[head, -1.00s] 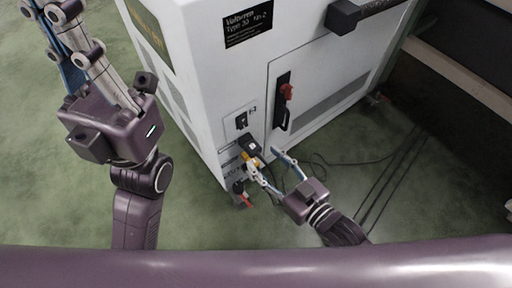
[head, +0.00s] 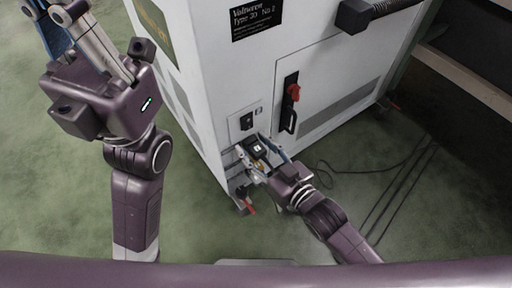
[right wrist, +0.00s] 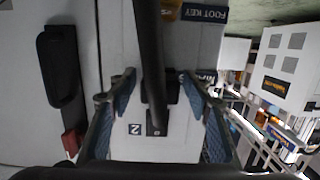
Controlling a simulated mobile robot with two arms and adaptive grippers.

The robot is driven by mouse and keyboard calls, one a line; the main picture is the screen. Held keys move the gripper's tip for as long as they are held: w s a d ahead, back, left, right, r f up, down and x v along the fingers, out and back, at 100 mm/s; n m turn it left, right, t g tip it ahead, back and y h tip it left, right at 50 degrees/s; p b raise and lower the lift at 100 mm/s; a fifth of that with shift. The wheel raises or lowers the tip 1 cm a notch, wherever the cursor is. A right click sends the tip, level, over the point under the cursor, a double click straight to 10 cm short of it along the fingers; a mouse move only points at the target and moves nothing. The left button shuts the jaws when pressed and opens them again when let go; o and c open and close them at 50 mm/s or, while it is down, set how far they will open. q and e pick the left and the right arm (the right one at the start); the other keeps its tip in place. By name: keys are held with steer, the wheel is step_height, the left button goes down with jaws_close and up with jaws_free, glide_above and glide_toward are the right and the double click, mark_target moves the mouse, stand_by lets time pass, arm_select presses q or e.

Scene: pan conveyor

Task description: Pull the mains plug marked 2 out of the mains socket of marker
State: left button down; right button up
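The black mains plug (head: 257,148) sits in the lower front of the white cabinet, with a small pale mark on its back. In the right wrist view the plug (right wrist: 158,88) has a thick black cable running up from it. My right gripper (head: 266,153) is at the plug, its fingers either side. In the right wrist view the right gripper (right wrist: 158,85) is open, with gaps between both pads and the plug. A label "2" (right wrist: 135,129) is beside a black switch (right wrist: 157,128). My left gripper is raised at the left; its fingertips are outside the picture.
The white cabinet (head: 215,75) has a black handle with a red part (head: 291,95) right of the plug. Cables (head: 375,170) lie on the green floor. A "FOOT KEY" label (right wrist: 205,14) shows in the wrist view.

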steer(key=c, duration=1)
steer(key=o, duration=1.2)
